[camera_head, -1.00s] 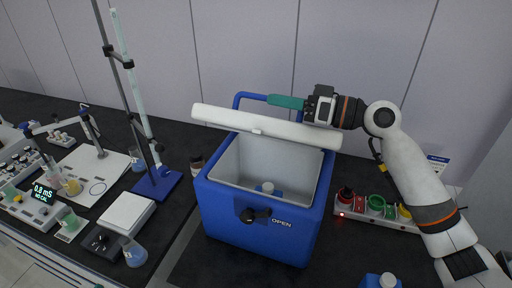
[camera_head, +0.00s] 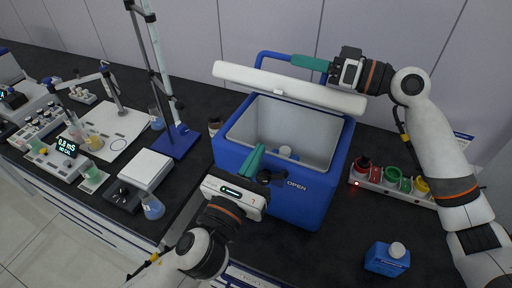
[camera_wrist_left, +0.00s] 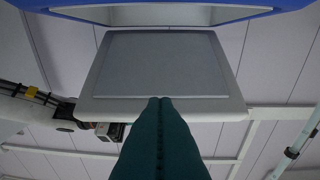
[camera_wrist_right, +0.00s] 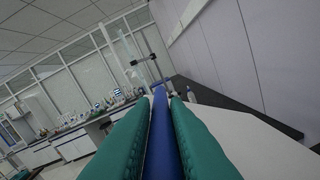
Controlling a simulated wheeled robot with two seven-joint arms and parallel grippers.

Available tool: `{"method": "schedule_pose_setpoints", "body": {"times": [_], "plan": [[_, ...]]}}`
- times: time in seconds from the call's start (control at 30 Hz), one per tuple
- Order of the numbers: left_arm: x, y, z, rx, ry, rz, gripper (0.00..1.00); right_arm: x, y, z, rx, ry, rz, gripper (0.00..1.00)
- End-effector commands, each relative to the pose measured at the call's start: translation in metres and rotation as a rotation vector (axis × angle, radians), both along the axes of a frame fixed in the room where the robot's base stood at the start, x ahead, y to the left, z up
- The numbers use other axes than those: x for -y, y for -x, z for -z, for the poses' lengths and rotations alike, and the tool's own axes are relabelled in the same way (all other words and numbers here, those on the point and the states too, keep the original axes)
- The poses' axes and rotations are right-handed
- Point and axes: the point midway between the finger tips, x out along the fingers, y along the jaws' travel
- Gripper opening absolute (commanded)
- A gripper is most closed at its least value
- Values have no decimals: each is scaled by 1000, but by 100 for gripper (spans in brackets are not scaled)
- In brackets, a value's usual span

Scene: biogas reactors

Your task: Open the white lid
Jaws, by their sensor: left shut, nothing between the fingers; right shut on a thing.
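The white lid (camera_head: 290,87) stands raised at the back of the blue cooler box (camera_head: 312,200), leaving the box open at the top. Its grey inner panel (camera_wrist_left: 160,62) shows in the left wrist view. My right gripper (camera_head: 308,62) is above the lid, shut on the blue handle (camera_head: 272,54), which shows between its green fingers in the right wrist view (camera_wrist_right: 161,130). My left gripper (camera_head: 254,158) is shut and empty at the box's front edge, near the black latch (camera_head: 268,176), which it partly hides.
A rack with coloured rings (camera_head: 392,182) is right of the box. A stand with a blue base (camera_head: 175,142) and a white-topped device (camera_head: 146,170) are on the left.

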Motion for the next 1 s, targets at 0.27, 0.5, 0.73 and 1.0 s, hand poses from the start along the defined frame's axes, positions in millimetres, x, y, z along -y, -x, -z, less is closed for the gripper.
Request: {"method": "schedule_pose_setpoints", "body": {"times": [0.27,0.5,0.73,1.0], "plan": [[25,-55,-11,2,3,-2,0,0,0,-1,3,0,1,0],[37,-81,-34,0,4,-1,0,0,0,-1,3,-1,1,0],[40,-88,-44,-2,2,-3,0,0,0,-1,3,-1,1,0],[40,-88,-44,-3,1,-3,0,0,0,-1,3,-1,1,0]]}}
